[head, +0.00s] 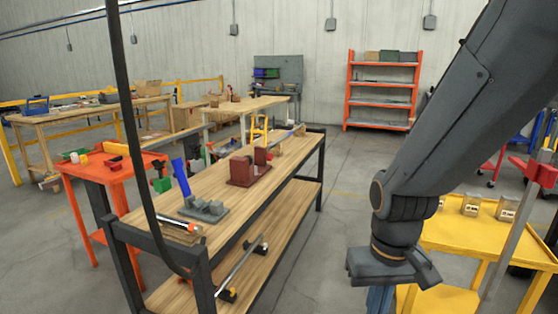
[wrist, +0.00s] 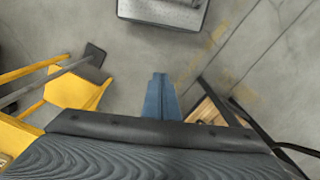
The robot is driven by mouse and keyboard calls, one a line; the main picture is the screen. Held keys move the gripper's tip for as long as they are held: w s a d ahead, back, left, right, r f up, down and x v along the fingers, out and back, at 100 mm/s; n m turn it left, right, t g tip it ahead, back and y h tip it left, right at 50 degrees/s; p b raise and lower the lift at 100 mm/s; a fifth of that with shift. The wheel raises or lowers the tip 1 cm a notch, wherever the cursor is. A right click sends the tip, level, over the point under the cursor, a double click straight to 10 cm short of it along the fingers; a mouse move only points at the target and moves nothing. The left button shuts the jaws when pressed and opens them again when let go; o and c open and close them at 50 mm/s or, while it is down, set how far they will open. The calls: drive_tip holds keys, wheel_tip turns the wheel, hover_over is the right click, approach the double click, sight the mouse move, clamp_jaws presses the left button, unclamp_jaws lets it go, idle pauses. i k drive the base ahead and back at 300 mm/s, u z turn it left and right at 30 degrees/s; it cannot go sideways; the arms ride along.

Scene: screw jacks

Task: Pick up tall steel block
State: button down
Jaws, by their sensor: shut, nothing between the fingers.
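Several small pale metal blocks with labels stand on the yellow cart's top at the right edge of the head view. One block (head: 473,205) is in the middle, and another block (head: 507,208), which looks the largest, stands to its right. A third (head: 440,203) is partly hidden behind my arm. I cannot tell for sure which is the tall steel block. My gripper (head: 380,300) points down left of the cart, apart from the blocks. Its blue fingers are shut and empty in the wrist view (wrist: 159,95), over the floor. No block shows there.
The yellow cart (head: 460,238) has a grey upright post (head: 510,240) and a red clamp-like part (head: 535,172) close by. A wooden workbench (head: 225,190) with a dark red fixture (head: 249,168) and grey fixture (head: 203,208) stands left. Floor between bench and cart is clear.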

sight(507, 207)
drive_tip(key=z, duration=1.35)
